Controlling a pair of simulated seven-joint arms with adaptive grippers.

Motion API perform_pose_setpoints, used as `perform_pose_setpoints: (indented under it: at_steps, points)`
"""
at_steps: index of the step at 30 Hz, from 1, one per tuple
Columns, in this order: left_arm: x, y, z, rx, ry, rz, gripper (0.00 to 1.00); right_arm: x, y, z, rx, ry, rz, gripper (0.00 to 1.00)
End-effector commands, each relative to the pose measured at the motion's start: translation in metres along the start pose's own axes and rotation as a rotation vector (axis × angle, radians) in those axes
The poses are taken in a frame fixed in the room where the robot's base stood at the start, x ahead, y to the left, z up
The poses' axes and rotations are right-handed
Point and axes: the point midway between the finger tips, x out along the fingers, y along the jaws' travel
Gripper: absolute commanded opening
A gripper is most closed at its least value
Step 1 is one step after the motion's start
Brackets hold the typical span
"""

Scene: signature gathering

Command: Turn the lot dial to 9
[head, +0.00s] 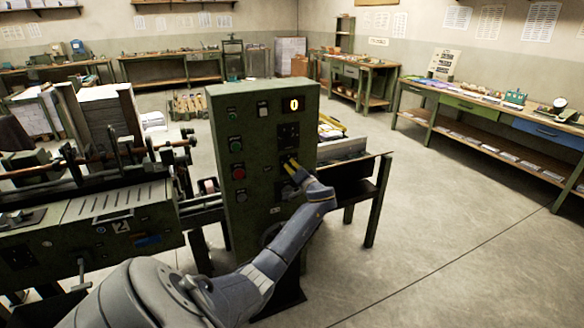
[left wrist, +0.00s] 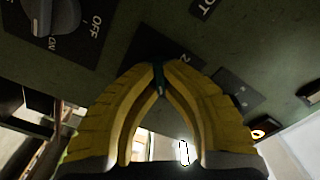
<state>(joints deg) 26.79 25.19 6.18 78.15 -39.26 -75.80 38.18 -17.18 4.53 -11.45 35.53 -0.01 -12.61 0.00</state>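The lot dial sits on the front of a green control cabinet (head: 262,185), and my left gripper (head: 291,166) is at it. In the left wrist view the yellow fingers of my left gripper (left wrist: 158,72) come together on a small dark knob, the lot dial (left wrist: 158,88). The fingers hide most of the dial, so its setting cannot be read; a "2" shows on the dark plate beside it. The lit display (head: 293,105) above reads 0. My right gripper is in neither view.
A red button (head: 239,173) and green buttons are on the cabinet's left side. An ON/OFF switch (left wrist: 52,14) is near the fingers. Machinery (head: 110,215) stands to the left and a dark-legged table (head: 372,180) to the right. The floor at right is clear.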

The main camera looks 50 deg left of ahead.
Motion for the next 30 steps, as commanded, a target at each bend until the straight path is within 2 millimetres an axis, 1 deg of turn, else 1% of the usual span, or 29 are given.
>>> perform_pose_setpoints:
  at_steps: [4,12,22,23,24,30]
  points:
    - [0.0010,-0.0012,-0.0015,0.015,0.001,0.000,0.00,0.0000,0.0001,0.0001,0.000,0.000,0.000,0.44]
    - [0.0011,-0.0012,-0.0022,0.124,0.002,-0.001,0.00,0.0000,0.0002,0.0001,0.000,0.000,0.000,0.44]
    - [0.0013,-0.0018,-0.0026,0.140,0.003,-0.002,0.00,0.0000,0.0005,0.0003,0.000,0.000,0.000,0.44]
    - [0.0013,-0.0019,-0.0026,0.140,0.004,-0.002,0.09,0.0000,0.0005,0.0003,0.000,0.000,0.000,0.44]
    - [0.0013,-0.0019,-0.0026,0.139,0.004,-0.002,0.14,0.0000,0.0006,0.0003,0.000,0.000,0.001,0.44]
    - [0.0012,-0.0015,-0.0018,0.140,0.002,-0.002,0.37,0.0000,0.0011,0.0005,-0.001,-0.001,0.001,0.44]
